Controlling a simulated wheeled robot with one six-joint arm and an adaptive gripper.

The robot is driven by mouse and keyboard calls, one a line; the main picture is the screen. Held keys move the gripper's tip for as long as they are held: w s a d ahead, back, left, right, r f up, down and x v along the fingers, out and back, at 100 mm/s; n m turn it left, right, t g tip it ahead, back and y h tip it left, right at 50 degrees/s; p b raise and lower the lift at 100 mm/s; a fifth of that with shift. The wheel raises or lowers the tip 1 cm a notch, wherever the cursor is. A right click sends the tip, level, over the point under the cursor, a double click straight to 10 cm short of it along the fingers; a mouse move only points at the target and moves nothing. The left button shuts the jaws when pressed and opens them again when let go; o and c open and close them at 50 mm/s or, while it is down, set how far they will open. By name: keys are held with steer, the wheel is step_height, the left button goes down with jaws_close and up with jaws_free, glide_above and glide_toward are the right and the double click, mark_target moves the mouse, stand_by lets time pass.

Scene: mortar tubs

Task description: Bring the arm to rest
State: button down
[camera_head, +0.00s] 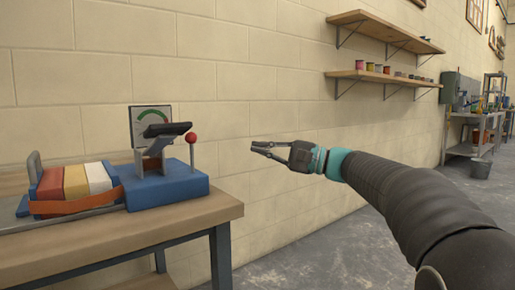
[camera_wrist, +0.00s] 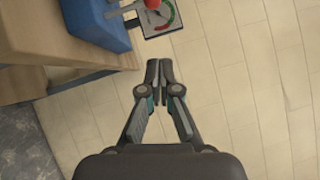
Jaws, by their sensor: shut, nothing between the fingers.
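My arm reaches in from the lower right in the head view. My gripper (camera_head: 254,148) is in the air in front of the block wall, to the right of the workbench. In the wrist view my gripper (camera_wrist: 160,66) has its fingertips together with nothing between them. The arm slopes up toward the left and touches nothing that I can see.
A workbench (camera_head: 190,213) stands at left with a blue device (camera_head: 168,187), its red-knobbed lever (camera_head: 191,138) and a gauge (camera_head: 142,123). A striped block (camera_head: 75,182) lies beside it. Shelves (camera_head: 385,76) hang on the wall. Floor (camera_head: 330,235) right of the bench is clear.

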step_height(320, 180, down, 14)
steer(key=d+h, duration=0.1)
steer(key=h, duration=0.4)
steer(key=s+d+f+h+p, duration=0.2)
steer(key=s+d+f+h, duration=0.3)
steer(key=s+f, duration=0.35)
steer(key=s+d+n+h+p, duration=0.1)
steer(key=s+d+h+p, duration=0.1)
steer(key=s, duration=0.6)
steer(key=s+d+n+t+h+p, duration=0.1)
steer(key=s+d+n+h+p, duration=0.1)
steer(key=s+d+h, duration=0.2)
steer(key=s+d+f+n+h+p, duration=0.1)
steer(key=s+d+n+h+p, duration=0.1)
steer(key=s+d, duration=0.6)
steer(key=s+h, duration=0.1)
steer(key=s, duration=0.3)
steer(key=shift+s+p, duration=0.3)
steer(key=shift+s, duration=0.05)
steer(key=shift+d, duration=0.1)
